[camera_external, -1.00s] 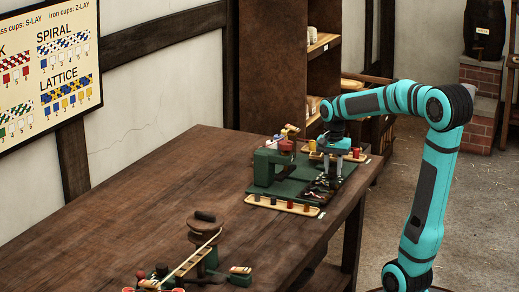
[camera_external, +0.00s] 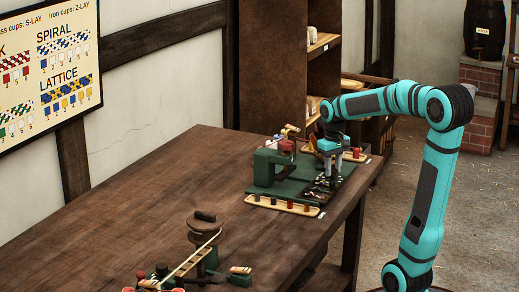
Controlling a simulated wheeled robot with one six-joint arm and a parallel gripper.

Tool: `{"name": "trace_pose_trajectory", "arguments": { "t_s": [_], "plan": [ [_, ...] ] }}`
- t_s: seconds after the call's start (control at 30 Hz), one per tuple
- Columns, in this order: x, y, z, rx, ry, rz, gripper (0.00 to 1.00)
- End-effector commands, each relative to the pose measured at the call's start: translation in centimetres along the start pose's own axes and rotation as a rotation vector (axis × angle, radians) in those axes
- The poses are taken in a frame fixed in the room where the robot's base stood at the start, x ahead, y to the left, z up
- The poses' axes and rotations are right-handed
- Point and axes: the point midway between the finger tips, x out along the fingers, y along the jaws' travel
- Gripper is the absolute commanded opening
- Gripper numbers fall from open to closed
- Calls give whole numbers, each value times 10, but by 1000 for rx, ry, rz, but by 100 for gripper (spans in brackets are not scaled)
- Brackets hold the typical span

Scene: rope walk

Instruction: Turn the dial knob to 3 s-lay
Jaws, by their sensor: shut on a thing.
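My gripper (camera_external: 332,168) points straight down over the right part of the green rope machine (camera_external: 265,168) at the far end of the bench. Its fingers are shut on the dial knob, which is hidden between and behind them. The knob's pointer and dial marks, including 3 s-lay, are too small to read here. A dark panel with small parts (camera_external: 318,191) lies just in front of the fingers.
A wooden tray with several coloured spools (camera_external: 284,205) lies along the machine's near side. Another tray (camera_external: 355,156) is behind my gripper. A second device with a brown reel (camera_external: 205,237) stands nearer on the bench (camera_external: 150,205). The bench's left half is clear.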

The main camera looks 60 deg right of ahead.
Motion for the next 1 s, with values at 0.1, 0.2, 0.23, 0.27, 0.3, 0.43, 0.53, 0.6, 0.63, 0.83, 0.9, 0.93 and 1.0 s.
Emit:
{"name": "trace_pose_trajectory", "arguments": {
  "t_s": [0.1,0.2,0.23,0.27,0.3,0.43,0.53,0.6,0.63,0.83,0.9,0.93,1.0],
  "plan": [
    [0,0,0,-108,3,0,6],
    [-1,0,0,-202,4,0,6],
    [-1,0,0,-231,5,0,6],
    [-1,0,0,-260,5,0,6],
    [-1,0,0,-297,5,0,6],
    [-1,0,0,-420,7,0,6],
    [-1,0,0,-511,8,0,6],
    [-1,0,0,-571,9,0,6],
    [-1,0,0,-596,10,1,6],
    [-1,0,0,-736,12,1,6],
    [-1,0,0,-774,12,1,6],
    [-1,0,0,-788,13,1,6],
    [-1,0,0,-818,13,1,6]
  ]
}}
